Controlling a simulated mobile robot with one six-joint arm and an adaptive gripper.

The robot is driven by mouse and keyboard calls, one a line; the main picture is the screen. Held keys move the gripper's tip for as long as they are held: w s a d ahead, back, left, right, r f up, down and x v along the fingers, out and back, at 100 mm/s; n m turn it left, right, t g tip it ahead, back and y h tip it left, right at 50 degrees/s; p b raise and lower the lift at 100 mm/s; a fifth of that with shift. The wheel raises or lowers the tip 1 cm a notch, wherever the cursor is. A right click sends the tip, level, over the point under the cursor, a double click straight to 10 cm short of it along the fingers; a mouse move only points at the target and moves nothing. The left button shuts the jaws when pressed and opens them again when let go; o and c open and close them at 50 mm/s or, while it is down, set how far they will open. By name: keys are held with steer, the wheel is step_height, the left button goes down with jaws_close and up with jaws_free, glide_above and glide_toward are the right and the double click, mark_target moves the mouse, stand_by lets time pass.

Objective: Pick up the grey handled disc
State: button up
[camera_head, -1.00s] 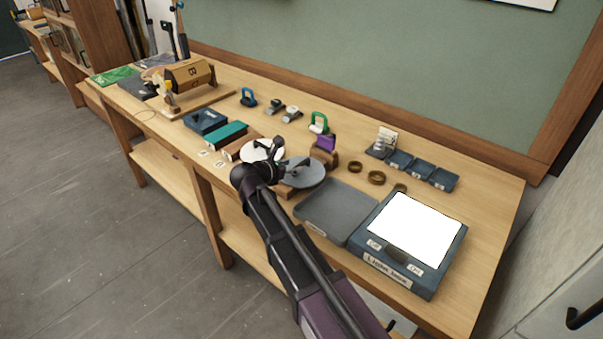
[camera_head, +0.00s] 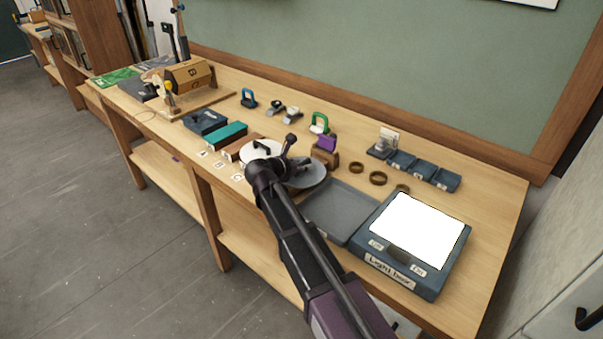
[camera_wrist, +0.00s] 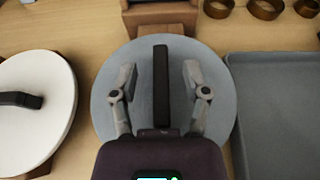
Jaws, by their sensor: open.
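The grey handled disc (camera_wrist: 216,72) lies flat in the middle of the wrist view, with a dark bar handle (camera_wrist: 161,75) across its top. In the head view the disc (camera_head: 318,175) is partly hidden behind my arm. My gripper (camera_wrist: 160,80) is open over the disc, with one finger on each side of the handle. Both fingers look apart from the handle; their height above the disc is hard to tell. A white disc (camera_wrist: 38,115) with a dark handle is to the left, and it also shows in the head view (camera_head: 262,148).
A grey tray (camera_wrist: 275,70) is close on the right, with a light box (camera_head: 380,272) beyond it. Brass rings (camera_head: 378,178) and a wooden block (camera_head: 325,157) holding a purple piece stand behind the disc. A teal block (camera_head: 226,134) is farther left.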

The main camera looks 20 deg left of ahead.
stand_by(0.5)
jaws_close()
steer(key=shift+r, duration=0.15)
step_height(320, 180, up, 2)
steer(key=p, duration=0.3)
steer(key=shift+r, duration=0.25)
steer(key=s+d+r+p, duration=0.1)
steer(key=s+d, duration=0.1)
steer(key=s, duration=0.5)
steer(key=s+d+r+p, duration=0.1)
steer(key=s, duration=0.7)
steer(key=shift+s+d, duration=0.3)
steer(key=shift+d, duration=0.1)
steer(key=shift+r, duration=0.1)
